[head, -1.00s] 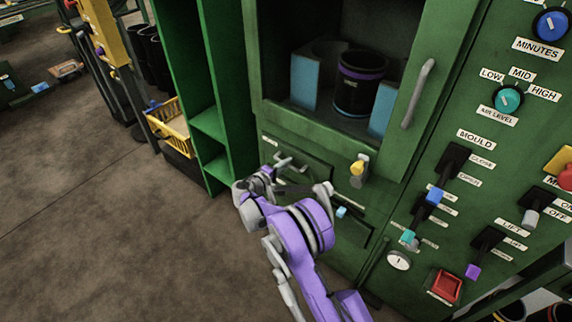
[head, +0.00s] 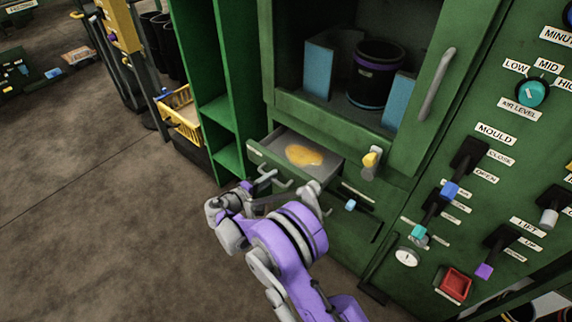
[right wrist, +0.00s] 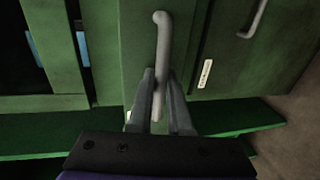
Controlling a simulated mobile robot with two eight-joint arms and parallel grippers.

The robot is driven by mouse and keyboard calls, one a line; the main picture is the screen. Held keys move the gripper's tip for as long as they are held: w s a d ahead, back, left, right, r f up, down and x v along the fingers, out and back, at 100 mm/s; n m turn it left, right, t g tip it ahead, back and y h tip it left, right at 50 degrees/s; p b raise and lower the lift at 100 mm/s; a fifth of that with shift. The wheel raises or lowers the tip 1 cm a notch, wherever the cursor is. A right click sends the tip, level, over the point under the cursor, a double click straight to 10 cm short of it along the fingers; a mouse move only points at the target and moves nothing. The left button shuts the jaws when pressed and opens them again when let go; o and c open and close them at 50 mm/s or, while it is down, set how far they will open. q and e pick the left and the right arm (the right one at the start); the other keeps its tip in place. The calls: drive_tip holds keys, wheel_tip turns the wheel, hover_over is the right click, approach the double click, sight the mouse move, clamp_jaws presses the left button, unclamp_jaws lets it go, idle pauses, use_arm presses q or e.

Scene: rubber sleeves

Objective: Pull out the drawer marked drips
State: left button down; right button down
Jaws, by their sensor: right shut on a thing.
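The drawer (head: 252,158) low in the green machine stands pulled partly out, with an orange-yellow puddle (head: 304,155) on its grey floor. The marking on its front is too small to read. Its grey bar handle (head: 282,183) shows on the front. My right gripper (head: 266,184) is at this handle, partly hidden by my purple arm. In the right wrist view its two fingers (right wrist: 161,98) are closed on either side of the grey handle (right wrist: 161,45). My left gripper is not in view.
Above the drawer is an opening with a dark canister (head: 376,75) and blue blocks. Green shelving (head: 215,100) and a yellow basket (head: 180,110) stand left. Open brown floor (head: 90,220) lies in front.

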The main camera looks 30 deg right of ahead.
drive_tip(key=f+v, duration=0.3)
drive_tip(key=v, duration=1.2)
drive_tip(key=shift+a+b, duration=0.35)
drive_tip(key=shift+b, duration=0.1)
drive_tip(key=shift+s, duration=0.1)
drive_tip(key=c, duration=0.8)
unclamp_jaws()
drive_tip(key=shift+c, duration=0.2)
drive_tip(key=p+v, duration=0.1)
drive_tip(key=v, duration=0.9)
drive_tip(key=shift+a, duration=0.35)
drive_tip(key=shift+s, duration=0.1)
